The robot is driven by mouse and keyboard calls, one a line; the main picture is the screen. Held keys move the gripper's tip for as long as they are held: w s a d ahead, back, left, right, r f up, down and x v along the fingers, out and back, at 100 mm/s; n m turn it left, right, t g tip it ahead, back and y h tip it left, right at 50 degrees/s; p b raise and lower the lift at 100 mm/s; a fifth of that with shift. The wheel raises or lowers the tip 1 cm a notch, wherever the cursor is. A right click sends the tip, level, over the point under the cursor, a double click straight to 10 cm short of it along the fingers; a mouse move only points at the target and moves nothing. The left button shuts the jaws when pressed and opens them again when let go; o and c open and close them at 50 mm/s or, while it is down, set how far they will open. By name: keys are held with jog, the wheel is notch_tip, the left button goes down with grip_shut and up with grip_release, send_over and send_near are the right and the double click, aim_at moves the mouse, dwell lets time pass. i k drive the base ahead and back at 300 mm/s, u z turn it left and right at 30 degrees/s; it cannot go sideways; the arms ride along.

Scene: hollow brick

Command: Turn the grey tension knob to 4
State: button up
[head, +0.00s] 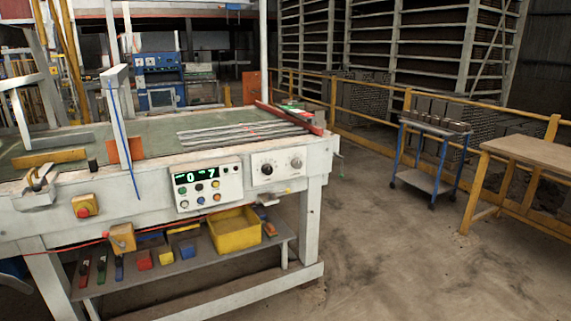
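The grey tension knob (296,163) is on the right half of a small white panel (281,180) on the front of the white machine table. A black knob (267,169) sits to its left on the same panel. The grey knob's pointer and scale marks are too small to read. My gripper is not in view, and nothing touches either knob.
Left of the knobs is a control box (206,185) with a green display reading 0 and 7 and several coloured buttons. A yellow bin (235,232) stands on the shelf below. Open floor (385,245) lies to the right, before a blue-legged cart (433,155) and a wooden bench (535,152).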

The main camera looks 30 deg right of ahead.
aim_at(296, 163)
jog(key=u, duration=0.1)
jog(key=i, duration=1.15)
jog(key=z, duration=0.2)
